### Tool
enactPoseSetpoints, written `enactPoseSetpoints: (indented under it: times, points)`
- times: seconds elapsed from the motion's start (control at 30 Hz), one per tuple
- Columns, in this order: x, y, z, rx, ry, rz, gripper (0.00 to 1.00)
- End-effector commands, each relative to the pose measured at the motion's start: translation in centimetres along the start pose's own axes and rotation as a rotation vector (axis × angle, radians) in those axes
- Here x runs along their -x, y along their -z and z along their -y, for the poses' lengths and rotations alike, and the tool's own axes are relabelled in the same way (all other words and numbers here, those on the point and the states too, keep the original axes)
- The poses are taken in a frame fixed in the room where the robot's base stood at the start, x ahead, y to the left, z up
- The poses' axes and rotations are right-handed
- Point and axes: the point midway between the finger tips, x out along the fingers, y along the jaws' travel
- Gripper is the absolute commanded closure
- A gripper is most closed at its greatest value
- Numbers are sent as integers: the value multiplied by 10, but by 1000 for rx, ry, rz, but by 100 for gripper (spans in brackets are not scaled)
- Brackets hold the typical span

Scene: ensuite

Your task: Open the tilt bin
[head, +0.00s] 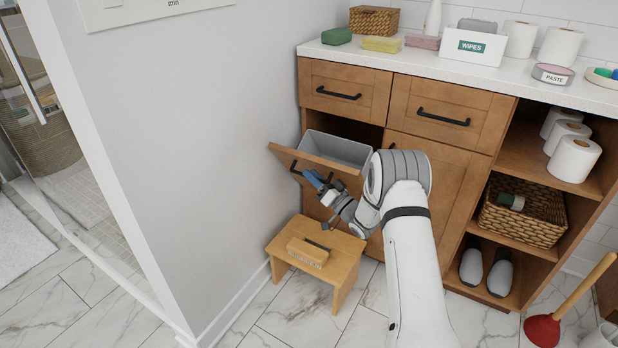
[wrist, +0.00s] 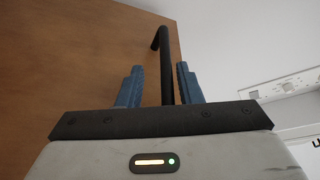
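The tilt bin's wooden front (head: 337,171) leans outward from the cabinet at the top, and the grey bin (head: 338,149) inside it shows through the gap. The wooden front fills the left of the wrist view (wrist: 85,60). Its black bar handle (wrist: 165,70) runs between the two blue fingers of my gripper (wrist: 160,88). The fingers stand apart, with a gap visible on each side of the bar, so my gripper is open around the handle. In the head view my gripper (head: 314,181) is at the bin's front, and my arm covers the right part of it.
A wooden step stool (head: 342,248) stands on the floor just below my gripper. The grey wall (head: 210,130) is close on the left. Drawers (head: 343,90) and a counter (head: 400,60) with toiletries are above the bin. A red plunger (head: 543,329) stands at the right.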

Motion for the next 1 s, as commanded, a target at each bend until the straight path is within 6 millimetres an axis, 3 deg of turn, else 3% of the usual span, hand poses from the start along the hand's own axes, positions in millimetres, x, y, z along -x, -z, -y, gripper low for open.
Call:
enactPoseSetpoints:
  times: [0.23,0.63,1.0]
  points:
    - [7,0,2,0,4,2,67]
    - [69,1,-1,-2,-2,0,67]
    - [77,-1,-2,-1,0,1,67]
